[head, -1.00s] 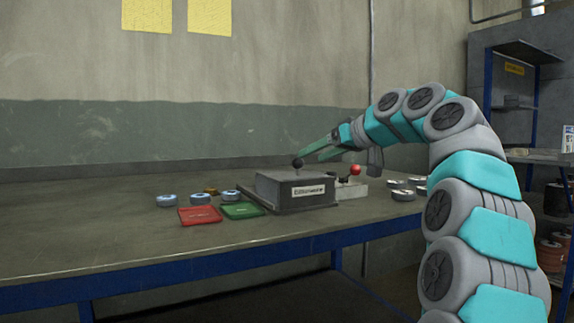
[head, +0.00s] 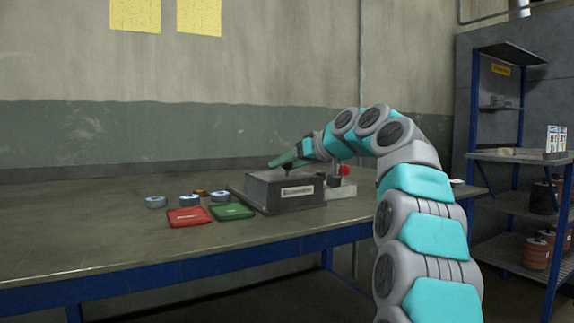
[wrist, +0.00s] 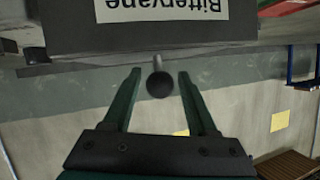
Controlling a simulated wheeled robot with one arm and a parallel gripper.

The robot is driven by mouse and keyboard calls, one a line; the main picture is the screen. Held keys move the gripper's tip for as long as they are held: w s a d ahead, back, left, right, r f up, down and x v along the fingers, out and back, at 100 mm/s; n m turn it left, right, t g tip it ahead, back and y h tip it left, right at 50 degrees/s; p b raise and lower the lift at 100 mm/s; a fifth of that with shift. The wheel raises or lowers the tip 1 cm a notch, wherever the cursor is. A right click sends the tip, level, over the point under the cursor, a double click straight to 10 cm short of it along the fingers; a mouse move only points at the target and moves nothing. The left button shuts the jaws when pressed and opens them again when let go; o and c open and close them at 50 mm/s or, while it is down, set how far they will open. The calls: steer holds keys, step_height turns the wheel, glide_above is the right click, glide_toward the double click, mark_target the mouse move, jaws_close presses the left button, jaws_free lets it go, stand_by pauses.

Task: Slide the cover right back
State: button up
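The cover is a dark grey box-like lid (head: 285,190) with a white label on its front, seated on a base plate (head: 238,191) on the bench. In the wrist view, which is upside down, the cover (wrist: 60,28) fills the top and its label reads "Bittervane". A dark round knob (wrist: 160,84) on a short stem sticks out from it. My gripper (wrist: 159,74) is open, with one green finger on each side of the knob and gaps on both sides. In the head view my gripper (head: 286,161) is over the cover's top and mostly hides the knob.
A red-ball lever (head: 345,170) on a pale block (head: 341,190) stands close right of the cover, beside my arm. A red tray (head: 188,216), a green tray (head: 232,211) and several discs (head: 155,201) lie to the left. The bench's left part is clear.

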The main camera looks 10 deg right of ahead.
jaws_close()
stand_by(1.1)
